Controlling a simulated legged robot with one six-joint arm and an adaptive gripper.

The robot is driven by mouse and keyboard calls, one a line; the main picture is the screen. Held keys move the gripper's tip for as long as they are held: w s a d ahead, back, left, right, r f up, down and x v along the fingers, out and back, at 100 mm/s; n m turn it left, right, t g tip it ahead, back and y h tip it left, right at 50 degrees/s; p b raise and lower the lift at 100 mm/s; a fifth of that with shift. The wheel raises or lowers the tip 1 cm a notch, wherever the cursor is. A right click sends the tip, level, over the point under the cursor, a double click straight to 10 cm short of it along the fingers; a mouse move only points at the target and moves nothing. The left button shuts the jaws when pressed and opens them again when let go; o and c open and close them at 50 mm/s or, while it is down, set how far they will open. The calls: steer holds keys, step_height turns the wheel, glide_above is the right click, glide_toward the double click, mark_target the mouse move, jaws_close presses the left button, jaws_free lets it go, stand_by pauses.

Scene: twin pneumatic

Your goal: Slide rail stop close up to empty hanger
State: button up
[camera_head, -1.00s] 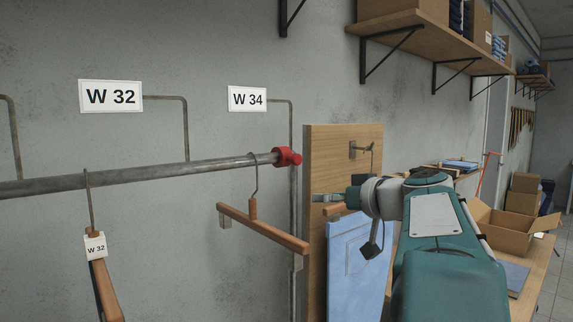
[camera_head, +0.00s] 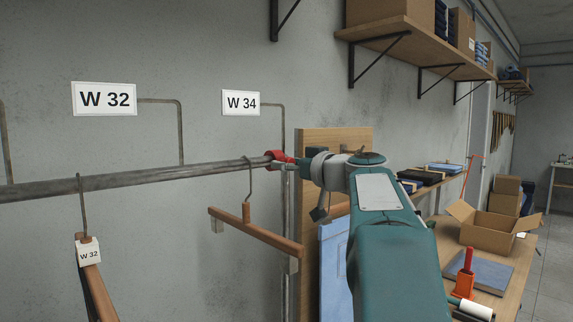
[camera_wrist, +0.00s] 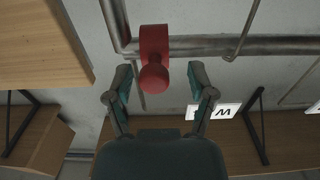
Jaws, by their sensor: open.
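The red rail stop (camera_head: 274,157) sits on the grey rail (camera_head: 130,178) at its right end, by the wall post. The empty wooden hanger (camera_head: 262,233) hangs just left of the stop by its wire hook, with a small gap between hook and stop. My gripper (camera_head: 283,165) is at the stop, its fingers partly hidden by my wrist. In the wrist view my gripper (camera_wrist: 159,76) is open, with the red stop (camera_wrist: 155,60) and its round knob between the two fingers. No finger visibly presses on it.
A second hanger (camera_head: 90,285) tagged W 32 hangs further left. Signs W 32 (camera_head: 104,99) and W 34 (camera_head: 240,103) are on the wall. A wooden board (camera_head: 340,140) stands right behind the rail end. A bench with an open box (camera_head: 490,235) is at right.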

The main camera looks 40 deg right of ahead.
mark_target(258, 164)
steer(key=shift+w+d, duration=0.15)
steer(key=shift+d, duration=0.1)
steer(key=shift+d+f, duration=0.1)
steer(key=shift+c, duration=1.3)
jaws_close()
steer(key=shift+a, duration=3.05)
steer(key=shift+o, duration=1.3)
jaws_free()
steer(key=shift+d, duration=0.15)
steer(key=s, duration=1.2)
